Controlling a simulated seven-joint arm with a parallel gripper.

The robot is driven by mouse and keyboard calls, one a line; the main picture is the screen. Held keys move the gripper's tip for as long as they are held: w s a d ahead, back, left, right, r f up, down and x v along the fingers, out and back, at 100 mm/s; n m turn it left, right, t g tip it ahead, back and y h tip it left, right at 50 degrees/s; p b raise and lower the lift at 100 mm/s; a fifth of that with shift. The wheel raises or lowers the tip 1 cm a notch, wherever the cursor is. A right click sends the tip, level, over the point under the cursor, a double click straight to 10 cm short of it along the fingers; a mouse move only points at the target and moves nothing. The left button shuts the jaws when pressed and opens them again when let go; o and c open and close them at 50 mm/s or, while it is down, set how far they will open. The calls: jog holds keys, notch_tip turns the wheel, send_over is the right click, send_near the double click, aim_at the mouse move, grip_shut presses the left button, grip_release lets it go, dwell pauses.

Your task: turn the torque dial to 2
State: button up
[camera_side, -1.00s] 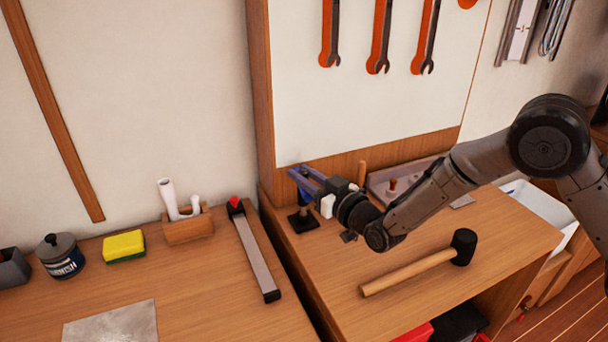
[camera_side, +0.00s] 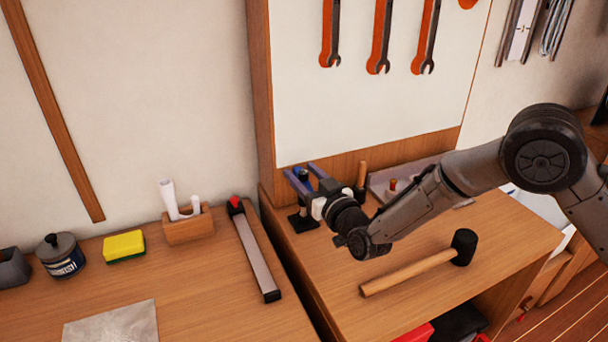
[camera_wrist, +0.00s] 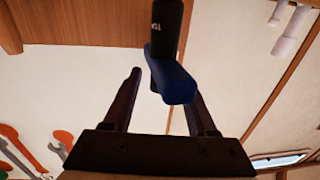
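A small upright device with a black square base (camera_side: 303,222) stands at the left end of the right-hand bench. Its blue top (camera_side: 302,174) shows between the fingers of my gripper (camera_side: 299,169). In the wrist view a black cylinder with partly readable white lettering (camera_wrist: 166,28) carries a blue lever-like part (camera_wrist: 172,82). My gripper (camera_wrist: 160,84) is open there, with a dark finger on each side of the blue part. A gap shows on the left; contact on the right is unclear. No dial numbers are readable.
A wooden-handled mallet (camera_side: 420,268) lies on the right bench's front half. A wooden-handled tool (camera_side: 361,180) and a tray (camera_side: 380,190) are behind my gripper. A long metal tool with a red tip (camera_side: 254,247) lies on the left bench. The tool board rises close behind.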

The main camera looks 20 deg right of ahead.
jog(key=s+d, duration=0.1)
jog(key=s, duration=1.2)
jog(key=shift+s+d, duration=0.15)
jog(key=shift+s, duration=0.25)
jog(key=s+d+r+m+h, duration=0.1)
jog(key=s+d+r+m, duration=0.1)
jog(key=d+r, duration=0.8)
jog(key=s+d+r+m+h, duration=0.1)
jog(key=d+r+m, duration=0.1)
jog(key=d+r, duration=0.75)
jog(key=s+d+f+n+g, duration=0.1)
jog(key=s+f+g, duration=0.5)
jog(key=s, duration=0.7)
jog(key=s+d+f+n+g, duration=0.1)
jog(key=s+f+g, duration=0.5)
jog(key=s, duration=0.7)
notch_tip(320, 180, down, 2)
jog(key=shift+s+d+f+n, duration=0.15)
jog(key=shift+d+n, duration=0.2)
jog(key=shift+n, duration=0.15)
